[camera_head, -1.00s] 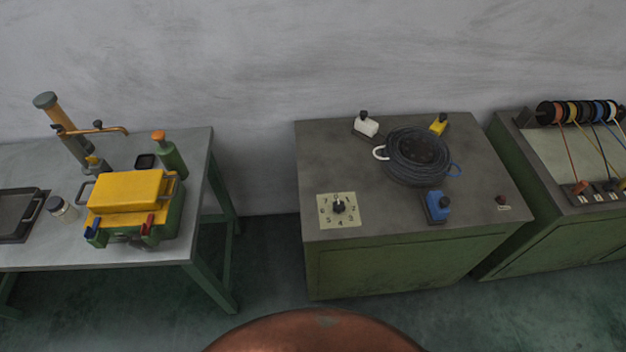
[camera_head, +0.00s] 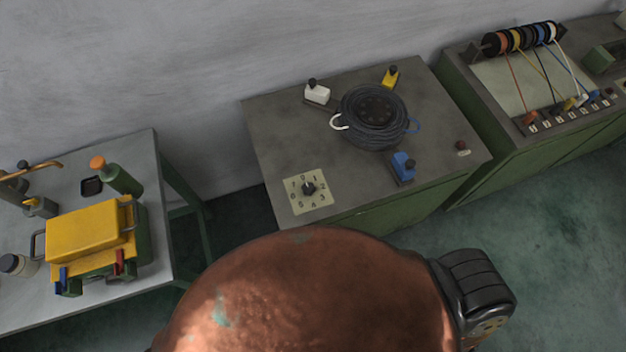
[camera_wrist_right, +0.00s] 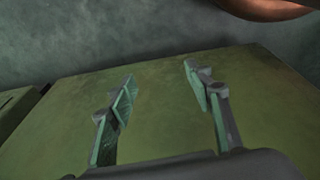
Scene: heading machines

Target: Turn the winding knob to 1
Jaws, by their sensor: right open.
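The winding knob (camera_head: 309,188) is a small black knob on a pale square dial plate (camera_head: 296,203) marked with numbers. The plate lies at the front left of the grey-topped middle cabinet (camera_head: 270,130). Which number the knob points to is too small to tell. My right gripper (camera_wrist_right: 160,90) shows in the right wrist view with its two fingers apart and nothing between them. A green surface, like a cabinet side, lies behind the fingers. The knob does not show in the right wrist view. My left gripper is not in view.
A black wire coil (camera_head: 375,118) sits on the same cabinet with white, yellow and blue blocks around it. A bench with a yellow-topped machine (camera_head: 90,232) stands left, and a bench with wire spools (camera_head: 520,38) stands right.

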